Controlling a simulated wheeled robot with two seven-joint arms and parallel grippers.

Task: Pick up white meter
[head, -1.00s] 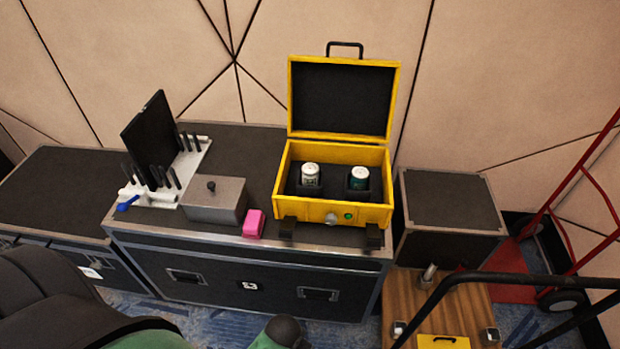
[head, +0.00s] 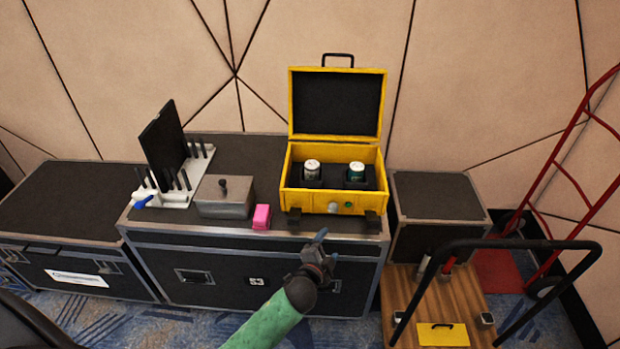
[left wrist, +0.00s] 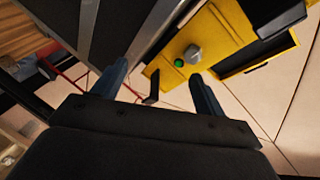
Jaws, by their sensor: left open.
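The open yellow case (head: 333,200) stands on the black flight case, with its lid raised at the back. Two short cylinders sit in its dark insert: a white one with dark markings (head: 312,168) on the left, probably the white meter, and a teal one with a white top (head: 356,172) on the right. My left gripper (head: 326,247) is open and empty, in front of and below the yellow case. In the left wrist view, its fingers (left wrist: 158,86) are apart, with the yellow case front beyond them; the cylinders are hidden there. My right gripper is not in view.
Left of the yellow case are a pink block (head: 262,217), a grey metal box (head: 224,197) and a white rack (head: 203,163) holding black items. A wooden-decked cart (head: 400,290) and a red hand truck (head: 573,185) stand at right.

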